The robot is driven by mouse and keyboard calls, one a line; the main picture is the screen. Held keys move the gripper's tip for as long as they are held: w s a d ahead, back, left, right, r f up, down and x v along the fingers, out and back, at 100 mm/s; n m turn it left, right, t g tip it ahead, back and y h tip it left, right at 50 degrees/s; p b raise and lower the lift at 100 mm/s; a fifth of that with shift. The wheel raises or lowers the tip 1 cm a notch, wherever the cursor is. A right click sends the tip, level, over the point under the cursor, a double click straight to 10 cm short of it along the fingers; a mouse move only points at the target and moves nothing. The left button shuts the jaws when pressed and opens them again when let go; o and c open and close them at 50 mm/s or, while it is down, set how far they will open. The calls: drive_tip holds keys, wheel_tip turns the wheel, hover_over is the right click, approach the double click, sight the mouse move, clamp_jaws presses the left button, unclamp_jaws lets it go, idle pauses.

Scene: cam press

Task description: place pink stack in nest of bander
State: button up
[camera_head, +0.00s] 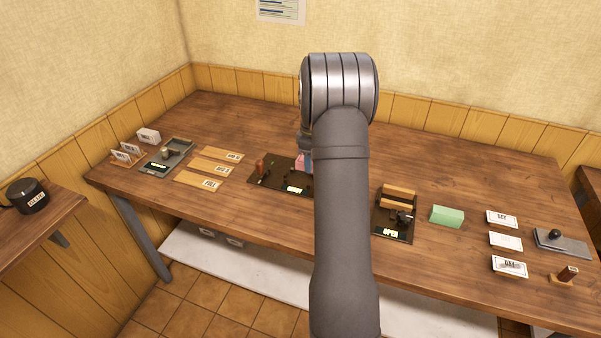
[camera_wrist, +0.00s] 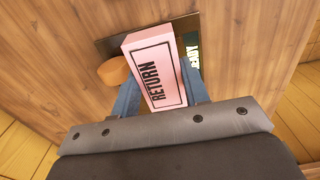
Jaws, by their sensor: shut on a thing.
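The pink stack (camera_wrist: 155,75), a block lettered RETURN, is between the blue-grey fingers of my gripper (camera_wrist: 162,92) in the wrist view. My gripper is shut on it. A small part of the pink stack (camera_head: 306,162) shows in the head view; my arm hides the rest and most of the gripper. The stack is over or on a dark-plated device (camera_head: 270,178) with a brown knob and a lit label; I cannot tell whether it touches. The dark plate (camera_wrist: 112,45) also shows behind the stack in the wrist view. Which device is the bander is not readable.
Another dark device (camera_head: 393,225) with wooden bars stands right of my arm, beside a green block (camera_head: 447,215). White cards (camera_head: 505,240) and a grey plate (camera_head: 562,242) lie farther right. Wooden strips (camera_head: 210,168) and a grey device (camera_head: 180,152) are left. The back table is clear.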

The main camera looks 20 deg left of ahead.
sight(300, 157)
drive_tip(key=a+f, duration=0.1)
drive_tip(key=a, duration=0.1)
drive_tip(key=a+f, duration=0.1)
drive_tip(key=shift+w+a+f, duration=0.2)
drive_tip(key=shift+a, duration=0.2)
drive_tip(key=shift+f, duration=1.9)
drive_tip(key=shift+f, duration=0.2)
drive_tip(key=o, duration=1)
drive_tip(key=shift+r, duration=0.1)
wheel_tip(300, 157, up, 12)
drive_tip(key=shift+r, duration=0.1)
